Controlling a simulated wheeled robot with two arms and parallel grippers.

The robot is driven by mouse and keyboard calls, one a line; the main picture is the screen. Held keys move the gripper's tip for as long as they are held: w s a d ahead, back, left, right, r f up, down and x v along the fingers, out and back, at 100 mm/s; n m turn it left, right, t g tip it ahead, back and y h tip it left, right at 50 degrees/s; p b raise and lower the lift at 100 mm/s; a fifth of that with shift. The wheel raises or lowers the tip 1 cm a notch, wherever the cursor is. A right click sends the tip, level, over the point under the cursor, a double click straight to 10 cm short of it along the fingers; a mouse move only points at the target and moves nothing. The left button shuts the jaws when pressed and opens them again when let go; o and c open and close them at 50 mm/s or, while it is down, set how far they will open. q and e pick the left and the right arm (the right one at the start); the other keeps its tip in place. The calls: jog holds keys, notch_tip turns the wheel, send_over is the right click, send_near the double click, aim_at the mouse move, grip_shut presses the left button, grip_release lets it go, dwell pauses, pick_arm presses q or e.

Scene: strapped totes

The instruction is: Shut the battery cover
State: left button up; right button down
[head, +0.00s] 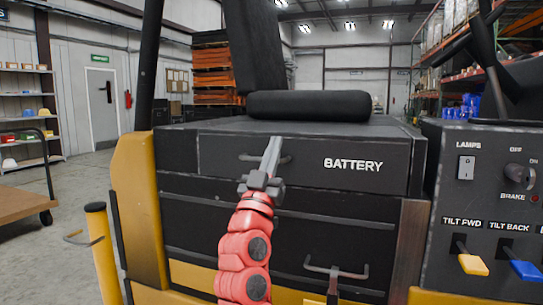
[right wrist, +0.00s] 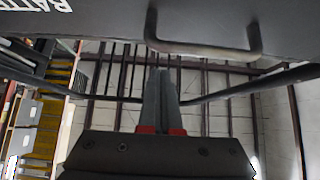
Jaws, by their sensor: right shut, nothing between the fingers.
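The battery cover (head: 310,155) is a dark panel with white BATTERY lettering, below the black seat. It looks down or nearly down; I cannot tell whether a small gap is left along its edge. Its bar handle (head: 250,157) is partly hidden behind my right gripper (head: 274,145). In the right wrist view the cover (right wrist: 110,15) fills the top, with the handle (right wrist: 200,50) hanging from it. My right gripper (right wrist: 160,72) is shut and empty, its fingertips close to the handle, with no grip on it. My left gripper is not in view.
A second handle (head: 335,271) sits lower on the truck's front. A control panel (head: 490,190) with levers and switches stands at the right. A yellow post (head: 103,255) and a flat cart (head: 25,197) are at the left. Open floor lies between cart and truck.

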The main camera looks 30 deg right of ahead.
jog(key=v, duration=1)
jog(key=shift+w+f, duration=0.15)
jog(key=shift+f, duration=0.15)
